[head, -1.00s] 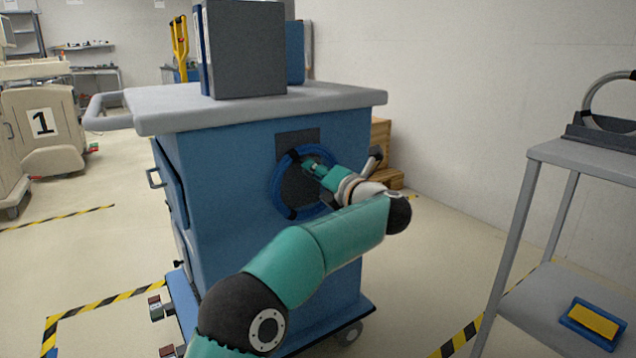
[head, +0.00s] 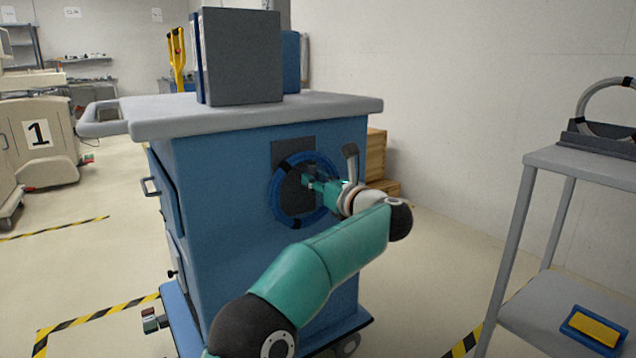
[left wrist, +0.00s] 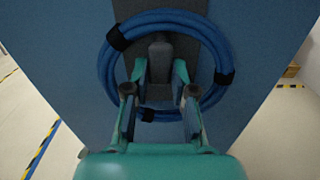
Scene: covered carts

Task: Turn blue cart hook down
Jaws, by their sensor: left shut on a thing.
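The blue cart (head: 235,200) stands ahead with a dark plate (head: 293,152) on its facing side. A coil of blue cable (head: 276,202) with black straps hangs there, and it also shows in the left wrist view (left wrist: 106,66). The dark grey hook (left wrist: 160,58) stands upright within the coil in the left wrist view; the head view barely shows it. My left gripper (head: 308,183) reaches into the coil from the right. In the left wrist view its fingers (left wrist: 160,72) are closed on the hook, one on each side. My right gripper is not in view.
The cart's grey top (head: 250,115) carries a grey box (head: 243,57) and blue upright items. A grey shelf stand (head: 590,160) is at right, with a blue and yellow object (head: 595,326) on its lower shelf. Wooden boxes (head: 376,160) stand behind the cart.

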